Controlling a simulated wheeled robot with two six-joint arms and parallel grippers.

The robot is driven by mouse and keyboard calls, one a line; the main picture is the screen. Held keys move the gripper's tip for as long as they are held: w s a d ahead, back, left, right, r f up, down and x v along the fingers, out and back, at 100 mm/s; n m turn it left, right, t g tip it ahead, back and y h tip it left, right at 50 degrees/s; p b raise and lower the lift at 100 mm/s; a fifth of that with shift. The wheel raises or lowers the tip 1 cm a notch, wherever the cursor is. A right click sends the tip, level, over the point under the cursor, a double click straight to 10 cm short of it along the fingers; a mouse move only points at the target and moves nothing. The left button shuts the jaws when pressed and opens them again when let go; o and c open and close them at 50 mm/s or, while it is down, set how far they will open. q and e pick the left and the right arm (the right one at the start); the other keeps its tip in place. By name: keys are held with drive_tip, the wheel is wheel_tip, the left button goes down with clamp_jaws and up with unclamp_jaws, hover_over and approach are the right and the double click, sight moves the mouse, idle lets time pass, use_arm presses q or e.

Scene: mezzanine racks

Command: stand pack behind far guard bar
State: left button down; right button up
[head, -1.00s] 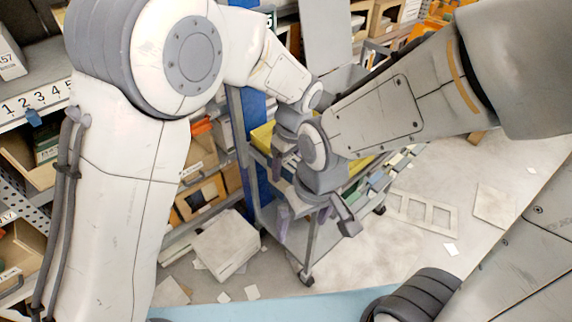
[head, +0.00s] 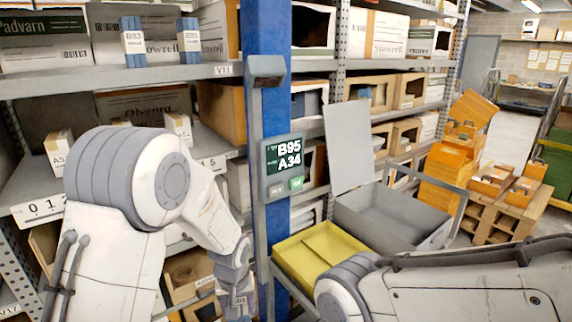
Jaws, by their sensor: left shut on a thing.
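My left gripper (head: 238,306) is low in the head view, in front of the rack and left of the blue post. It is shut on a small pale thing with dark marks, which shows only in part; I cannot read it. Small white packs stand on the rack: one marked B93 (head: 133,45) and another beside it (head: 189,38) on the upper shelf, one marked A5 (head: 59,150) and another (head: 178,126) on the shelf below. I cannot tell which edge is the far guard bar. My right arm enters from the right; its gripper is not visible.
Orange crates (head: 447,170) and a wooden pallet (head: 500,212) are farther right.

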use_arm(q)
drive_tip(key=s+a+f+m, duration=0.2)
drive_tip(key=s+a+f, duration=0.4)
drive_tip(key=a+f, duration=0.1)
drive_tip(key=shift+f, duration=0.2)
